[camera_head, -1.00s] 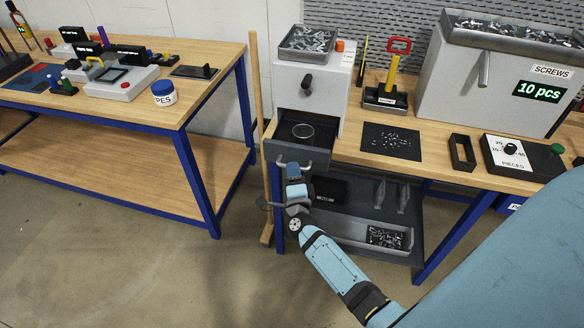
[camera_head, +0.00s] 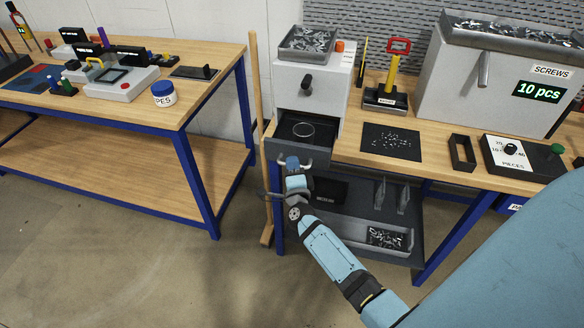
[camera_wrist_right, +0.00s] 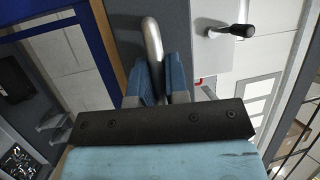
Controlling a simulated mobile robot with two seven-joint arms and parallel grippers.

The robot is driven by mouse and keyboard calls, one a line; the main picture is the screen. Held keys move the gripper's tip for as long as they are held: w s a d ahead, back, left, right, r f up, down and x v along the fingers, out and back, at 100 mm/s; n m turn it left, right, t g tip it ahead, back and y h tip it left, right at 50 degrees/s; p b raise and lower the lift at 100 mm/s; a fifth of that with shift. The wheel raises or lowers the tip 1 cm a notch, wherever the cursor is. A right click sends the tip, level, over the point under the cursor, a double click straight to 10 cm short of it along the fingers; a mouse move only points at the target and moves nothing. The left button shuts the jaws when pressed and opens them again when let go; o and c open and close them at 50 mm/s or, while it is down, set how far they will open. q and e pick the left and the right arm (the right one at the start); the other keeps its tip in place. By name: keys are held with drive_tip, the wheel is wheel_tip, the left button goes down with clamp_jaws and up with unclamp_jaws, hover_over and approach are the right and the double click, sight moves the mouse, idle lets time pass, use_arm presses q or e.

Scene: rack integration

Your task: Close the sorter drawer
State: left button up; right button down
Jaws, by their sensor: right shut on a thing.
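The sorter (camera_head: 321,95) is a pale grey box at the left end of the right workbench. In the right wrist view the blue fingers of the right gripper (camera_wrist_right: 162,82) close around the drawer handle (camera_wrist_right: 152,38). My left gripper is not in view.
A tray of screws (camera_head: 307,41) sits on top of the sorter, and a black knob (camera_head: 307,84) sticks out from its front. A dark mat (camera_head: 391,144) lies to its right. A lower shelf (camera_head: 335,222) is beneath my right gripper. A wooden pole (camera_head: 257,110) stands left of the sorter.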

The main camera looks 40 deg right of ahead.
sight(302, 141)
drive_tip(key=w+d+b, duration=0.1)
drive_tip(key=w+d, duration=0.2)
drive_tip(key=d, duration=0.1)
drive_tip(key=w+d+b, duration=0.2)
drive_tip(key=w+d, duration=0.2)
drive_tip(key=shift+f, duration=0.15)
drive_tip(key=shift+w+d, duration=0.25)
drive_tip(key=shift+d, duration=0.15)
drive_tip(key=c, duration=1.1)
unclamp_jaws()
drive_tip(key=shift+c, duration=0.2)
drive_tip(key=shift+a, duration=0.1)
